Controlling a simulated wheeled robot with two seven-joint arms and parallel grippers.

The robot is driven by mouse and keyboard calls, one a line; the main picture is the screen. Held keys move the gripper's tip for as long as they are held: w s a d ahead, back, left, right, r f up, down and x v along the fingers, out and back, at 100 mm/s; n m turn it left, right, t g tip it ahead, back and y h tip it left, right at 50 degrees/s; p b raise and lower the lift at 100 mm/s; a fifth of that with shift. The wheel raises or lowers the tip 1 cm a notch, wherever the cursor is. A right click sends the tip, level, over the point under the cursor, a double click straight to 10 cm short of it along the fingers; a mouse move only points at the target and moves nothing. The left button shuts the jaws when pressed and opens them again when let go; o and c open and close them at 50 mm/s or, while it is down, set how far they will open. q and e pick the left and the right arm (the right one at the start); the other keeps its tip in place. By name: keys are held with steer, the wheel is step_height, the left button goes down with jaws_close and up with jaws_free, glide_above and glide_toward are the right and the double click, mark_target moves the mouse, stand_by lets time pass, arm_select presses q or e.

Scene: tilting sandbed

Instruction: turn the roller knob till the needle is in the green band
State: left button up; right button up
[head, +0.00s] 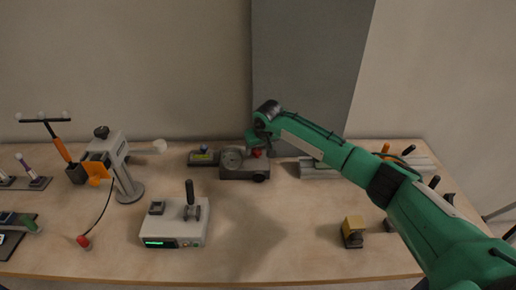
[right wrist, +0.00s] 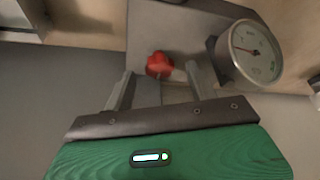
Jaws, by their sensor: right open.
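A grey box (head: 236,172) stands at the back middle of the table with a round dial gauge (head: 232,159) on it. Beside the gauge is a red knob (head: 257,153), and a black knob (head: 260,178) sits on the box's front. My right gripper (head: 256,140) is above the red knob, partly hidden by its own wrist. In the right wrist view its open fingers (right wrist: 159,74) point at the red knob (right wrist: 158,64), one to each side. My left gripper is not in view.
A small box with a blue knob (head: 203,157) stands left of the gauge box. A white unit with a lever (head: 175,228) is in front. A grey stand (head: 124,170) is at the left, a yellow-topped block (head: 353,232) at the right. The front middle of the table is clear.

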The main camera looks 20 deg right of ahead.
steer(key=shift+w+f, duration=0.2)
steer(key=shift+f, duration=0.4)
steer(key=c, duration=1)
